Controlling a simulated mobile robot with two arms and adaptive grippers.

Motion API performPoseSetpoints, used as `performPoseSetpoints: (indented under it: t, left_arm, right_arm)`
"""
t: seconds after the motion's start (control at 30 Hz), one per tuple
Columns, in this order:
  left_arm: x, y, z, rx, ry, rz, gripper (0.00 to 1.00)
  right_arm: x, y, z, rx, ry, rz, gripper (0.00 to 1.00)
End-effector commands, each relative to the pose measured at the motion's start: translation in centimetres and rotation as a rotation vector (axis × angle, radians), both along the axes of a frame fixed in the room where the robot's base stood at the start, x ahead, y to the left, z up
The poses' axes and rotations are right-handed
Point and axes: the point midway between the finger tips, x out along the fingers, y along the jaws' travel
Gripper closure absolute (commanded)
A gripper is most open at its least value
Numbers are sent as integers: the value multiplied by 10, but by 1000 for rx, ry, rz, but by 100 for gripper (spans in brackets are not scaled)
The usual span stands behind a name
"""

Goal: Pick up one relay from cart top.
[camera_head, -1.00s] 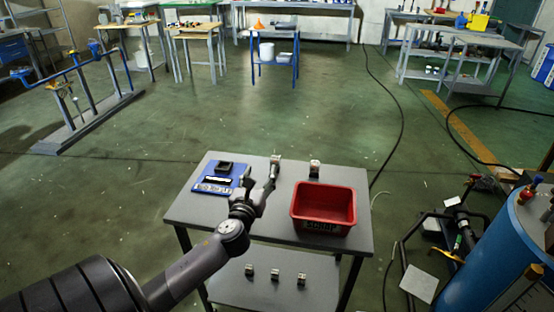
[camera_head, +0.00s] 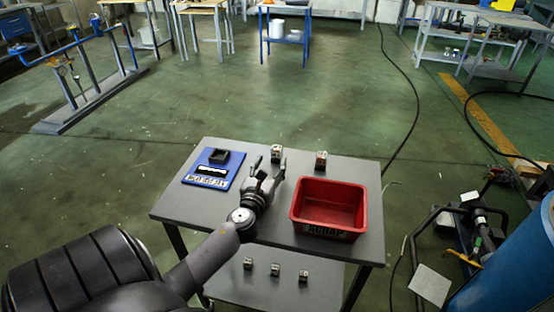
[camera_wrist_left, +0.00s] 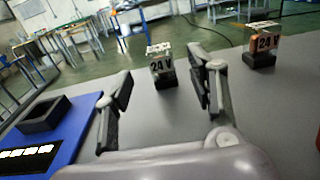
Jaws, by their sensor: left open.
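Two relays stand at the far edge of the cart top (camera_head: 180,207). The left relay (camera_head: 276,153) is pale with a dark base; the wrist view shows "24 V" on it (camera_wrist_left: 161,66). The right relay (camera_head: 321,159) is redder in front and also reads "24 V" in the wrist view (camera_wrist_left: 262,46). My left gripper (camera_head: 268,160) is open and empty, just in front of the left relay. In the wrist view the left relay shows beyond and between the two fingers (camera_wrist_left: 160,88), apart from them. My right gripper is not seen.
A blue board (camera_head: 228,178) with a black holder (camera_head: 220,156) lies left of my gripper. A red bin (camera_head: 328,207) stands on the right of the cart top. Several relays (camera_head: 275,270) sit on the lower shelf. A blue cylinder (camera_head: 510,270) stands at the right.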

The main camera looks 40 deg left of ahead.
Motion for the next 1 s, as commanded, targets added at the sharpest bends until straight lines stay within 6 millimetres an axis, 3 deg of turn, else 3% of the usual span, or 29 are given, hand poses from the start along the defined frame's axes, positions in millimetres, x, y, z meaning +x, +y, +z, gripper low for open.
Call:
performPoseSetpoints:
  t: [0.33, 0.6, 0.87, 1.0]
  left_arm:
    - [32, 17, 3, -1, 0, 2, 48]
    - [64, 33, 2, -1, 0, 1, 48]
    - [67, 34, 2, -1, 2, 0, 48]
    - [66, 34, 2, -1, 2, 0, 56]
  right_arm:
    - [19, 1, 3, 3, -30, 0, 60]
    - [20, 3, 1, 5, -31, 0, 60]
    - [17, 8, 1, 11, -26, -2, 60]
    - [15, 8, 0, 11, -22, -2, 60]
